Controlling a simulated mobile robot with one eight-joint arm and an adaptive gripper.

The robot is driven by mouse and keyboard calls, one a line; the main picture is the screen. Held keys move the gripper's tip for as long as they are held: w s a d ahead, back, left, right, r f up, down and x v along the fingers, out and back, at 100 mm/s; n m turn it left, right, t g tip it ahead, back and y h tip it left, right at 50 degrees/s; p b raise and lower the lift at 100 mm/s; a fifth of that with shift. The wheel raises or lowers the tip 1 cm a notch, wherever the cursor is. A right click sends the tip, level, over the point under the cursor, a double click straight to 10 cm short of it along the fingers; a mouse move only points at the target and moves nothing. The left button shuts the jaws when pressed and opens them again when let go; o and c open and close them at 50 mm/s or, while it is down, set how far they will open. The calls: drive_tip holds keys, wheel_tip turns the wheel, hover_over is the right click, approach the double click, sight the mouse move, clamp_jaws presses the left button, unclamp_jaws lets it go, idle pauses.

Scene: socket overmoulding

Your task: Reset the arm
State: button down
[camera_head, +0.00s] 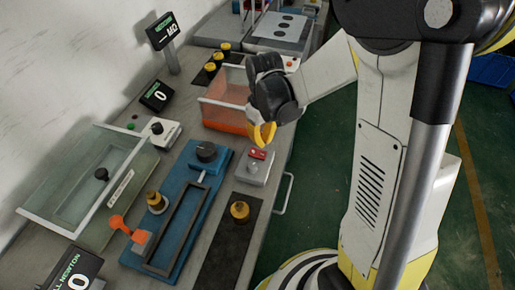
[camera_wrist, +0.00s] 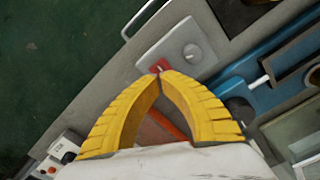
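My gripper (camera_head: 263,134) hangs in the air above the workbench in the head view, near the red-orange bin and the small grey box with a red switch. In the wrist view its two yellow fingers (camera_wrist: 160,73) arch inward and their tips meet. Nothing shows held between them; a bit of the orange bin (camera_wrist: 160,122) shows through the gap behind. The tips overlap the red switch (camera_wrist: 157,67) in that view; I cannot tell how far above it they are. My arm reaches in from the right in the head view.
The workbench (camera_head: 270,207) carries a blue fixture (camera_head: 183,200) with a black knob, a grey switch box (camera_head: 254,168), a dark strip (camera_head: 222,255) with a brass-coloured part, a clear-lidded case (camera_head: 85,185), an orange bin (camera_head: 224,115) and several displays. Green floor (camera_head: 330,160) lies right of the bench.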

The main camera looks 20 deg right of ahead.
drive_tip(key=shift+r, duration=0.65)
drive_tip(key=shift+r, duration=0.4)
drive_tip(key=s+r+m+t, duration=0.4)
drive_tip(key=s+r+t, duration=0.3)
drive_tip(key=s+r, duration=0.5)
wheel_tip(320, 180, up, 3)
drive_tip(key=shift+s+r+m, duration=0.1)
drive_tip(key=shift+s+m, duration=0.3)
